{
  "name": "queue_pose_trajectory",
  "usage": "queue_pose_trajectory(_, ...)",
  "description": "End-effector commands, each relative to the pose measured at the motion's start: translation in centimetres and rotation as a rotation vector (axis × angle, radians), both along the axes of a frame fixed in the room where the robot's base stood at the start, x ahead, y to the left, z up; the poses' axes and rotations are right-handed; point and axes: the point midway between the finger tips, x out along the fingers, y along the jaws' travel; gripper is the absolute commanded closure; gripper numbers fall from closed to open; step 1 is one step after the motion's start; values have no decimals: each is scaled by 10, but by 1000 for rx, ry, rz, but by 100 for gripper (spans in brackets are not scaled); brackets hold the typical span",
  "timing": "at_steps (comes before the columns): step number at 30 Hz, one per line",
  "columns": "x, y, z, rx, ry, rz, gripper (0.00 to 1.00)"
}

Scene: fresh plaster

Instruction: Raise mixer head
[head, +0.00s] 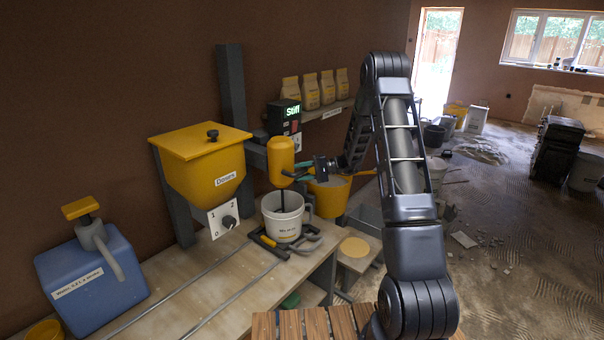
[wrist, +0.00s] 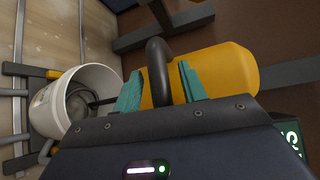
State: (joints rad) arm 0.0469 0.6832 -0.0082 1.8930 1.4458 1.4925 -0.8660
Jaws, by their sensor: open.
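The mixer head (head: 281,158) is a yellow rounded body on the dark post, and its dark shaft reaches down into the white pail (head: 284,226). In the wrist view the mixer head (wrist: 228,68) lies across the upper right, with a black loop handle (wrist: 157,66) on its side. My gripper (head: 298,168) is at the mixer head's right side. In the wrist view the teal fingers of my gripper (wrist: 160,88) are open, one on each side of the handle. The pail (wrist: 42,110) opens at the left with a dark mixing tool inside.
A display (head: 292,111) above the mixer reads "Stiff". A yellow hopper (head: 200,170) with a knob panel stands to the left, and a blue water container (head: 90,275) is at the front left. Bags (head: 310,92) stand on a shelf behind. A yellow bucket (head: 330,197) is close under my arm.

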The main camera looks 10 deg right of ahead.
Motion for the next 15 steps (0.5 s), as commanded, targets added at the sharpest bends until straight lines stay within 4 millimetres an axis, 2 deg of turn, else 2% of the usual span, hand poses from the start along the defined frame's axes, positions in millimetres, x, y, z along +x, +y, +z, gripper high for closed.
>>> queue_pose_trajectory(7,0,0,0,0,0,-1,59)
queue_pose_trajectory(8,0,0,0,0,0,-1,62)
queue_pose_trajectory(13,0,0,0,0,0,-1,96)
queue_pose_trajectory(14,0,0,0,0,0,-1,100)
queue_pose_trajectory(15,0,0,0,0,0,-1,100)
